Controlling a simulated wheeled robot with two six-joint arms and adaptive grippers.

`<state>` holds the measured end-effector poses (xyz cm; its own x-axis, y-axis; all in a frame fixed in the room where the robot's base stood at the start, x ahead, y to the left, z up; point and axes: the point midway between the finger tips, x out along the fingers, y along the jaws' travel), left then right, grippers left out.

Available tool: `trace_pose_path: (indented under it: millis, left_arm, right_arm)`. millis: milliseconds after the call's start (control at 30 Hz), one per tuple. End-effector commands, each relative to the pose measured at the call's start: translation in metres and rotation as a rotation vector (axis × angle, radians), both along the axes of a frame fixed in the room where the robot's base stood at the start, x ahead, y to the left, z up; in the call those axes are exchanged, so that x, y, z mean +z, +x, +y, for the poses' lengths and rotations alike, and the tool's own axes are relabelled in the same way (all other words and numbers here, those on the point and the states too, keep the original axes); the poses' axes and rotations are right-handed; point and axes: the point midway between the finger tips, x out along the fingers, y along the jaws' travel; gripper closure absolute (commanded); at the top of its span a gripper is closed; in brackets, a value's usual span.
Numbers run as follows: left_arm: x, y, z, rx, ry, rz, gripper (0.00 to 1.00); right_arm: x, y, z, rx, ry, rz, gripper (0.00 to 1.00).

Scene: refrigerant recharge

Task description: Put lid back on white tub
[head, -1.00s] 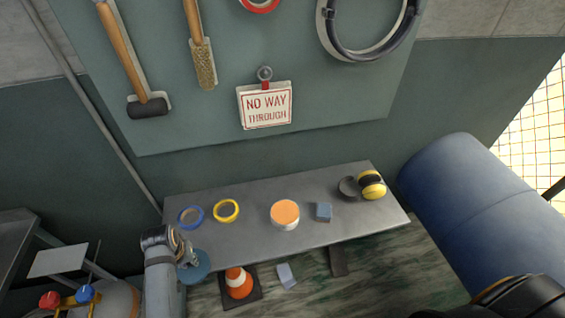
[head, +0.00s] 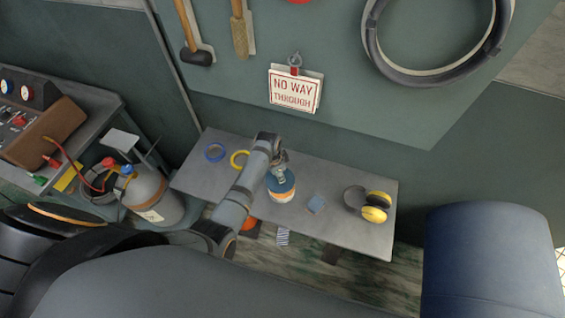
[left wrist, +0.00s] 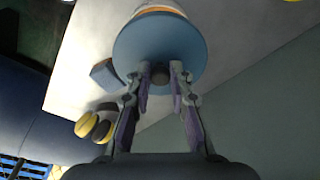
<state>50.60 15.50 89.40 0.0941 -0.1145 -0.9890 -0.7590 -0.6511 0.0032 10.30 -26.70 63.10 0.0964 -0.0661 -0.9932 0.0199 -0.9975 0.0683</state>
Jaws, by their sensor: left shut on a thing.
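The round blue lid (head: 273,186) is in my left gripper (head: 280,173), whose fingers are shut on its dark central knob. I cannot tell whether lid and tub touch. My right gripper is not in view.
On the grey bench (head: 345,235) lie a blue tape roll (head: 215,159), a yellow tape roll (head: 233,160), a blue-grey block (head: 316,204) and yellow ear defenders (head: 375,208). A blue barrel (head: 490,260) stands at right. A gas cylinder (head: 150,195) stands at left.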

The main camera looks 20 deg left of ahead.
Motion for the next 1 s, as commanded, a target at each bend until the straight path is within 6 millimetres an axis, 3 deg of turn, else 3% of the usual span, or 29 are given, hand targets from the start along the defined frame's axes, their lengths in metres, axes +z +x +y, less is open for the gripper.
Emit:
trace_pose_path:
  millis: [67,367,833,1000]
  left_arm:
    - [0.008,0.003,-0.002,-0.064,-0.002,-0.001,1.00]
    - [-0.002,0.004,-0.003,-0.092,-0.002,-0.004,1.00]
    - [-0.045,0.003,-0.003,-0.090,-0.003,-0.004,1.00]
    - [-0.057,0.004,-0.003,-0.090,-0.002,-0.004,1.00]
  right_arm:
    - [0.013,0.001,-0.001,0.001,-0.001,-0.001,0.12]
    - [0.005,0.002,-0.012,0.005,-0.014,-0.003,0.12]
    - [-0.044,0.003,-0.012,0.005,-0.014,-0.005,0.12]
    - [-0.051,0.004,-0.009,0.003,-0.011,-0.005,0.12]
